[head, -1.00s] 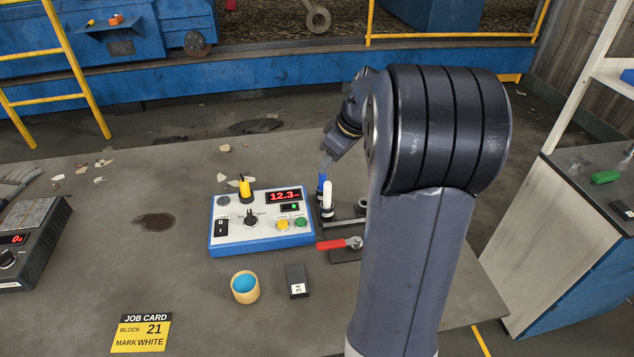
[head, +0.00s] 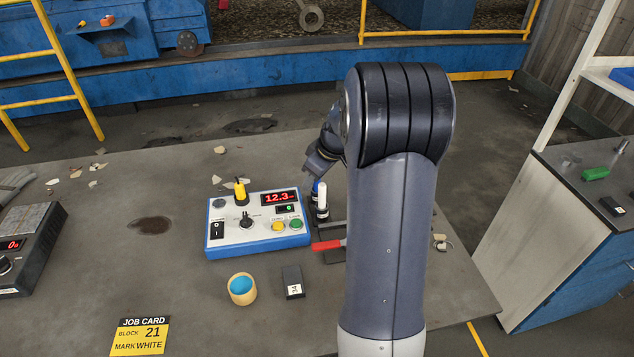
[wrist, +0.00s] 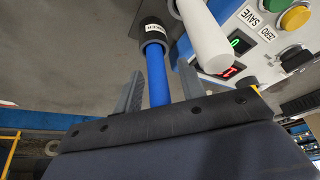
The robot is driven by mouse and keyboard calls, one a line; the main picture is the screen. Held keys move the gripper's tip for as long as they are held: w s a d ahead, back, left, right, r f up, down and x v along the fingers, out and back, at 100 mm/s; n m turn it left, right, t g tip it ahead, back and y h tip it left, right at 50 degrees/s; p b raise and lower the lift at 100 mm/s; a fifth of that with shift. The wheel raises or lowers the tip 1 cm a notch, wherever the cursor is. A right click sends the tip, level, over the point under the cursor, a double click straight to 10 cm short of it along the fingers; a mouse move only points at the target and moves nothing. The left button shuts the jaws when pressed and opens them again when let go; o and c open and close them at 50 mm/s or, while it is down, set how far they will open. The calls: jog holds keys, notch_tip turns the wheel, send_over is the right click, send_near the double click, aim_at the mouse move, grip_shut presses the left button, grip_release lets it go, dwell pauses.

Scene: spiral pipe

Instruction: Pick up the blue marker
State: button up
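The blue marker (wrist: 156,78) stands in a dark holder with a white label (wrist: 153,30) in the wrist view. My gripper (wrist: 160,82) is open, with one finger on each side of the marker and gaps showing on both sides. In the head view only a sliver of the blue marker (head: 315,187) shows below my gripper (head: 316,174); my arm hides part of the area. The white marker (wrist: 205,38) stands close beside the blue one, near the right finger. It also shows in the head view (head: 322,194), upright in a dark holder.
A blue-and-white control box (head: 257,237) with a yellow-handled part stands just left of the markers. A red lever (head: 326,245), a dark labelled block (head: 292,282) and a tan cup (head: 242,296) lie nearer. The table's left middle is mostly clear.

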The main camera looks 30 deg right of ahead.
grip_shut()
jog(key=shift+r, duration=0.1)
